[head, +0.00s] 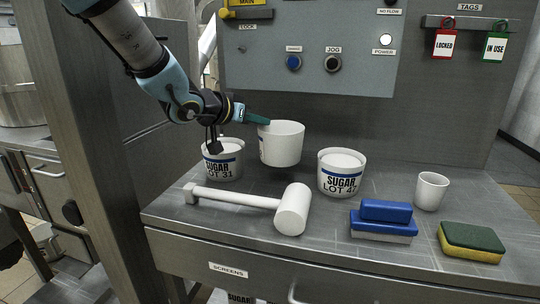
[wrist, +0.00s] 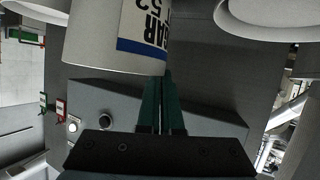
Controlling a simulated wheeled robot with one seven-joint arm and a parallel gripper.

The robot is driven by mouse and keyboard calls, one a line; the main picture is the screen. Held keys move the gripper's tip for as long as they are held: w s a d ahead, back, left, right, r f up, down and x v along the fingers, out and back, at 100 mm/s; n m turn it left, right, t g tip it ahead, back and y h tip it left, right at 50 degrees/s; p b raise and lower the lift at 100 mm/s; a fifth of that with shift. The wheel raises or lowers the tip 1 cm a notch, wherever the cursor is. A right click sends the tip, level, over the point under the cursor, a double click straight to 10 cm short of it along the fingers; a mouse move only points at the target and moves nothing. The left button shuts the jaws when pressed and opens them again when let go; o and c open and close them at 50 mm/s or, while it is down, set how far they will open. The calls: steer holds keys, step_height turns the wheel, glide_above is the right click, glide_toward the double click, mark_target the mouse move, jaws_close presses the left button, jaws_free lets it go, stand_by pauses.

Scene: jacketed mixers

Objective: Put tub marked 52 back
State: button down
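My gripper (head: 262,121) is shut on the rim of a white tub (head: 286,146), at its upper left in the head view. The tub is roughly upright and appears held above the bench, between and behind two other tubs. In the wrist view the tub (wrist: 100,35) fills the upper left, with a blue band and part of a label that seems to read 52. The green fingers (wrist: 163,85) are close together at its wall. In the head view most of its label is turned out of sight.
The tub marked SUGAR LOT 31 (head: 223,160) stands at left, and another SUGAR LOT tub (head: 341,173) at right. A white mallet (head: 292,209), blue block (head: 386,211), sponge (head: 471,238) and cup (head: 431,191) lie on the steel bench (head: 330,245). A control panel (head: 310,50) rises behind.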

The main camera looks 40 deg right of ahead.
steer(key=shift+f+b, duration=0.3)
steer(key=shift+f, duration=2.65)
steer(key=shift+f, duration=0.15)
steer(key=c, duration=1.1)
jaws_free()
steer(key=v, duration=1.2)
steer(key=shift+a, duration=0.1)
